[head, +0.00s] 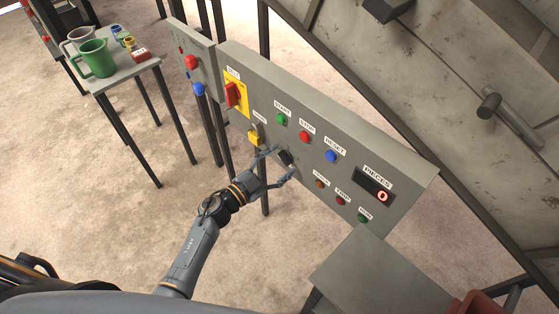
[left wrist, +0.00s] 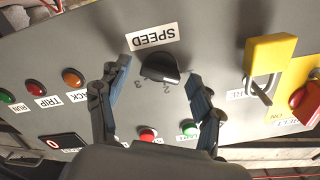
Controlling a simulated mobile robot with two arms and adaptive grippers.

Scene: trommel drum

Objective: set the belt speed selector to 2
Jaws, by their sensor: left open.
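The belt speed selector is a black knob (left wrist: 160,67) on the grey control panel (head: 240,62). In the left wrist view the panel appears upside down, with a "SPEED" label (left wrist: 152,37) and the numerals 2 and 3 beside the knob. I cannot tell which number the knob points to. The knob (head: 285,157) also shows in the head view, partly hidden by my gripper. My left gripper (head: 277,166) is open, its fingers on either side of the knob in the left wrist view (left wrist: 158,72), with visible gaps. My right gripper is out of view.
Nearby are green (head: 280,118), red (head: 304,137) and blue (head: 331,156) buttons, and several lamps below them. A yellow padlock (left wrist: 268,55) and a red rotary switch (head: 232,94) sit beside the selector. A small table (head: 130,70) with cups stands at the back left.

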